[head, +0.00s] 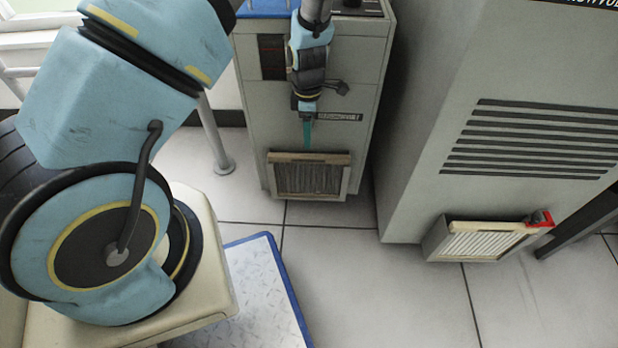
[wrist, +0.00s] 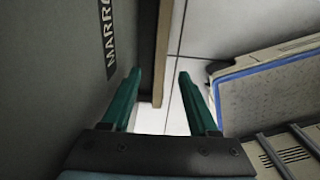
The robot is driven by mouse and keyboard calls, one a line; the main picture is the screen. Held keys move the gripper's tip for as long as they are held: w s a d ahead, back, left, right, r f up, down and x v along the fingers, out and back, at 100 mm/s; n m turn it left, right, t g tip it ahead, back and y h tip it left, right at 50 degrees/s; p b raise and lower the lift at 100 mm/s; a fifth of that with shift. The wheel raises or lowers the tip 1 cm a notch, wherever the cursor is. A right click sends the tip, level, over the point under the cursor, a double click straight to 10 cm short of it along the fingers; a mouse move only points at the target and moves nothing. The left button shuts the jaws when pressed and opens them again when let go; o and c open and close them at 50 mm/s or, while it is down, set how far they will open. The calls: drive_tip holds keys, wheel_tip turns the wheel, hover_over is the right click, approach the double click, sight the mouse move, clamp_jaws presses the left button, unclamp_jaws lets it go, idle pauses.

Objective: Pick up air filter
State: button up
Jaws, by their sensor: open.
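An air filter (head: 309,177) with a tan frame and a grey pleated face sits low on the front of the grey cabinet. A second filter (head: 480,240), with a white ribbed face and a red clip on its top right corner, sits at the foot of the larger machine. My gripper (head: 307,145) points down in front of the cabinet, just above the first filter's top edge. In the wrist view its green fingers (wrist: 159,75) are open with nothing held. A brown frame edge (wrist: 163,50) shows between them; I cannot tell whether they touch it.
The grey cabinet (head: 250,110) stands close behind my gripper. The larger grey machine (head: 430,190) stands to the right. A blue-edged patterned panel (head: 255,290) lies in front, low at centre left. Tiled floor (head: 380,290) is clear in the middle.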

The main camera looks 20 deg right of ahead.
sight(309, 155)
wheel_tip(309, 155, down, 10)
drive_tip(key=b, duration=0.3)
drive_tip(key=shift+s+b, duration=0.1)
drive_tip(key=shift+b, duration=0.25)
clamp_jaws()
idle(0.3)
